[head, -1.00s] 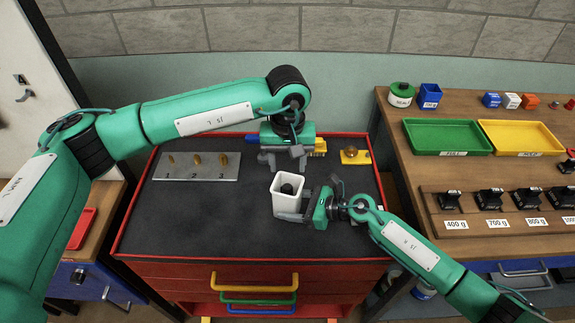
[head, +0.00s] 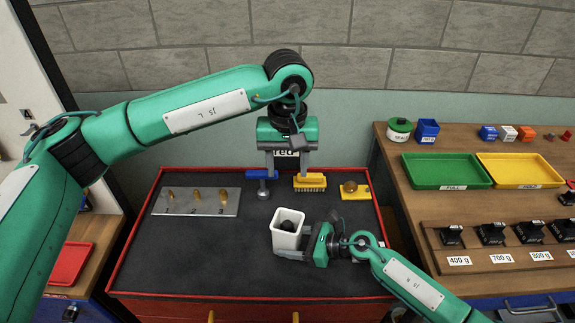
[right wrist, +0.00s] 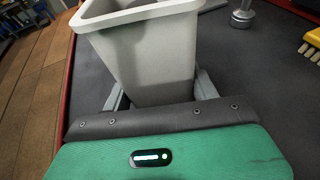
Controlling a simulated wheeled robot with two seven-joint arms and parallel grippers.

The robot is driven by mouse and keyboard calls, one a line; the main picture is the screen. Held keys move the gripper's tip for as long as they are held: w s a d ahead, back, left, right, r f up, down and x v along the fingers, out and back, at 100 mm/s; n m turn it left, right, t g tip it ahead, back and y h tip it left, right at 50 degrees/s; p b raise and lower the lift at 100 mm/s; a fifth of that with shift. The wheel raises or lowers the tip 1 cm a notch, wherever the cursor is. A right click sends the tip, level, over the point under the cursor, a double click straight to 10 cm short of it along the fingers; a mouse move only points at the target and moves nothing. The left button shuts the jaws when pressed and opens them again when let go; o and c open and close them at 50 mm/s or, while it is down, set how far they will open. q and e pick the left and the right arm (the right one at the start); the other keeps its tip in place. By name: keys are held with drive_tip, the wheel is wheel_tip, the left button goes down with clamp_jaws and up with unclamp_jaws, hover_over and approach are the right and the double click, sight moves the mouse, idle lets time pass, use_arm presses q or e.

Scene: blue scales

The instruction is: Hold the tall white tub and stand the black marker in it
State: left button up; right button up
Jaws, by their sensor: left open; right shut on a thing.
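The tall white tub (head: 287,241) stands near the middle of the dark cart top, its mouth facing up. My right gripper (head: 296,251) is shut on its lower part from the right. In the right wrist view the tub (right wrist: 150,60) sits between the two fingers. A dark rounded end, seemingly the black marker (head: 288,225), shows inside the tub's mouth; the rest of it is hidden by the walls. The right wrist view does not show it. My left gripper (head: 285,167) is open and empty, raised behind the tub and apart from it, fingers down.
A metal plate with brass pegs (head: 195,202) lies back left. The mat's front left is clear. Trays and weights fill the right bench (head: 415,190).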

drive_tip(key=o, duration=0.8)
drive_tip(key=shift+o, duration=0.2)
drive_tip(key=v, duration=1.2)
drive_tip(key=shift+s, duration=0.15)
